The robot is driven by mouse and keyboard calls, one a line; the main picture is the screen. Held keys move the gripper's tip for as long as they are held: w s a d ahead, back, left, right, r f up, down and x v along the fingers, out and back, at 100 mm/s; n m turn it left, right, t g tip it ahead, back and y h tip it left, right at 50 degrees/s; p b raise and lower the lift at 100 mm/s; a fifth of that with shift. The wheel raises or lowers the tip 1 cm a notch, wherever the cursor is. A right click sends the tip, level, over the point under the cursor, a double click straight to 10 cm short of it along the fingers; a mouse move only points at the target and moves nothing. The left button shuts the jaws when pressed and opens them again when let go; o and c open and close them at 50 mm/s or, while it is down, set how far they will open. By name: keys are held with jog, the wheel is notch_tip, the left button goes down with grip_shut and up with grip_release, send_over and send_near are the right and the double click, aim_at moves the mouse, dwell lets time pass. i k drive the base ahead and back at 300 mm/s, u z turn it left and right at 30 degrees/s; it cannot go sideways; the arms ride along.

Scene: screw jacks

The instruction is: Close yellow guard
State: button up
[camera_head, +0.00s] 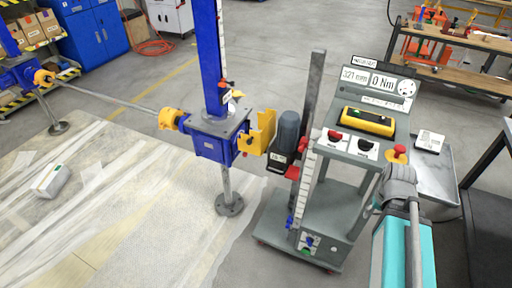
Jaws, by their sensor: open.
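A yellow guard (263,131) stands at the right side of the blue screw jack gearbox (212,138), between it and the grey motor (287,130) on the cart. Its plates look spread apart, as if it is open, but the hinge and the shaft behind it are too small to make out. A second yellow guard (172,118) sits around the shaft end on the gearbox's left side and looks closed. My teal and grey arm shows at the lower right, in front of the cart. I cannot make out my gripper in this view.
The grey cart (327,205) carries a control panel with a display (381,82), a yellow device (367,121) and a red button (397,153). A long shaft (103,101) runs left to another blue jack (18,72). A white box (50,180) lies on the floor sheet.

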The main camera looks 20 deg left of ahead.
aim_at(256, 143)
jog(key=z, duration=0.05)
jog(key=k, duration=0.9)
jog(key=u, duration=0.9)
jog(key=i, duration=1)
